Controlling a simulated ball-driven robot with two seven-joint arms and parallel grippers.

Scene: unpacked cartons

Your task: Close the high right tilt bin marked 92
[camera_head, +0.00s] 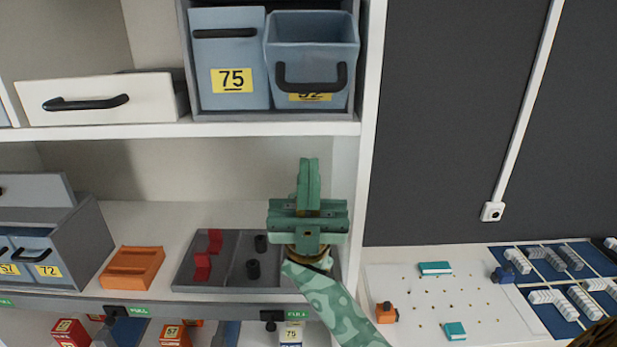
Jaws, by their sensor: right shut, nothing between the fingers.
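The high right tilt bin (313,57) is blue-grey and sits at the right of a grey housing on the upper shelf. It is tilted forward, with its open top showing. Its black handle crosses the front and partly covers the yellow label, which reads like 92. The neighbouring bin marked 75 (228,58) is upright and flush. My right gripper (309,172) is green, shut and empty, below the upper shelf and under the tilted bin, apart from it. My left gripper is not in view.
The upper shelf edge (250,129) lies between my gripper and the bin. A white drawer (95,98) sticks out at the left. Below are a grey tray (218,243), an orange block (131,267) and a bin marked 72 (47,268). A white pegboard (455,300) lies at the right.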

